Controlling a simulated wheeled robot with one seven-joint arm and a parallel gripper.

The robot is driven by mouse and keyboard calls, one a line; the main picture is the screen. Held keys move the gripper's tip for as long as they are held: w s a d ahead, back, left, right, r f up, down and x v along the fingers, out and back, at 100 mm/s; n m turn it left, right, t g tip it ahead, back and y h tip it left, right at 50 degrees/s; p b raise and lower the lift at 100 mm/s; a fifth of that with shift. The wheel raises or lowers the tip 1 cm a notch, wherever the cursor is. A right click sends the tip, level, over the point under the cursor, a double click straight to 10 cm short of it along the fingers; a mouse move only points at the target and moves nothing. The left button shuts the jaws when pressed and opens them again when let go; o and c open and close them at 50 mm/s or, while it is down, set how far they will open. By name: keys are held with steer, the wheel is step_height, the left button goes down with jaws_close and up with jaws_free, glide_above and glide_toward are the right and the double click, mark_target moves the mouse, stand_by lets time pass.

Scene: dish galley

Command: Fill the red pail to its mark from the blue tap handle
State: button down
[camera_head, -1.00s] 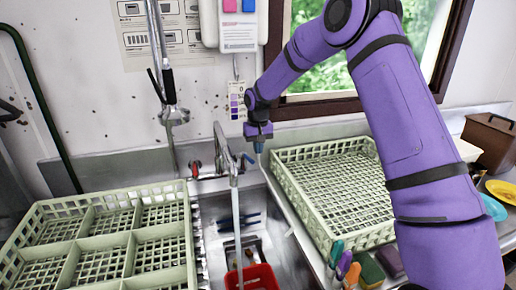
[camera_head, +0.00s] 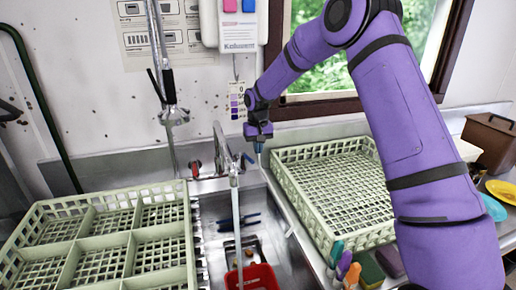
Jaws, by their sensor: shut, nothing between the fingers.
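The red pail (camera_head: 262,277) stands in the sink under the spout, cut off by the bottom edge of the view. A stream of water runs from the tap spout (camera_head: 233,172) down into it. The mark and the water level inside cannot be made out. The blue tap handle (camera_head: 248,158) is to the right of the spout, and a red tap handle (camera_head: 195,165) is to the left. My gripper (camera_head: 258,147) is just right of the blue handle, pointing down, shut and empty. Whether it touches the handle cannot be told.
A divided green rack (camera_head: 120,190) stands left of the sink. An open green rack (camera_head: 300,215) stands to the right. Dark blue-handled tools (camera_head: 238,222) lie in the sink behind the pail. Bottles and sponges (camera_head: 366,272) stand at the lower right.

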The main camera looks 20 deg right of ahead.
steer(key=shift+f, duration=0.15)
steer(key=shift+f, duration=1.85)
stand_by(6.0)
